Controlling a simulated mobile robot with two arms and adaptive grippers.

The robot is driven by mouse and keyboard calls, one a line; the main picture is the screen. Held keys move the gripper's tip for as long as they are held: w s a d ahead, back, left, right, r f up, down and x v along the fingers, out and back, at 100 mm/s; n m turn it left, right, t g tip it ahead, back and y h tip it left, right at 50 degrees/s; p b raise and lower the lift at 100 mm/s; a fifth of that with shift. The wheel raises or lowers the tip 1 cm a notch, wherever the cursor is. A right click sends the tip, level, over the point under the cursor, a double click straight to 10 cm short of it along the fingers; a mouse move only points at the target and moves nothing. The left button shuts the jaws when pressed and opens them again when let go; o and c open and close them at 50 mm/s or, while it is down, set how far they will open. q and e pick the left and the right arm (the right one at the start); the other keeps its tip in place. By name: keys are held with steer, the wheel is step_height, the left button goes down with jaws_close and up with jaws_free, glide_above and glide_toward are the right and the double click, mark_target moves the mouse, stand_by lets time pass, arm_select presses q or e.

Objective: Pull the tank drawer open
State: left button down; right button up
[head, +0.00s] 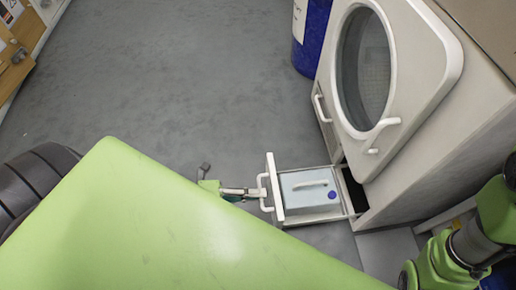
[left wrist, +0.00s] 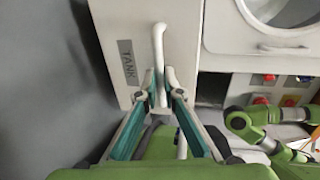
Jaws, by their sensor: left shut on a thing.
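The tank drawer (head: 274,187) stands pulled out from the lower part of a white machine in the head view. In it sits a pale blue-grey tank (head: 305,200) with a white grip on its lid and a dark blue cap. My left gripper (head: 258,192) is shut on the drawer's white bar handle (head: 265,205). In the left wrist view the fingertips (left wrist: 162,92) close around this handle (left wrist: 158,45), beside the "TANK" label (left wrist: 127,62) on the drawer front. My right gripper is not in view; only parts of my right arm show.
The white machine (head: 480,120) has a round-windowed door (head: 410,60) above the drawer. A blue drum (head: 312,35) stands behind it. Red buttons (left wrist: 262,100) show on the machine in the left wrist view. The grey floor (head: 200,80) left of the drawer is clear.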

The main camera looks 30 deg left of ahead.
arm_select(q)
steer(key=c, duration=2.2)
jaws_free()
steer(key=shift+s+a, duration=0.2)
steer(key=shift+a, duration=0.1)
steer(key=v, duration=1.2)
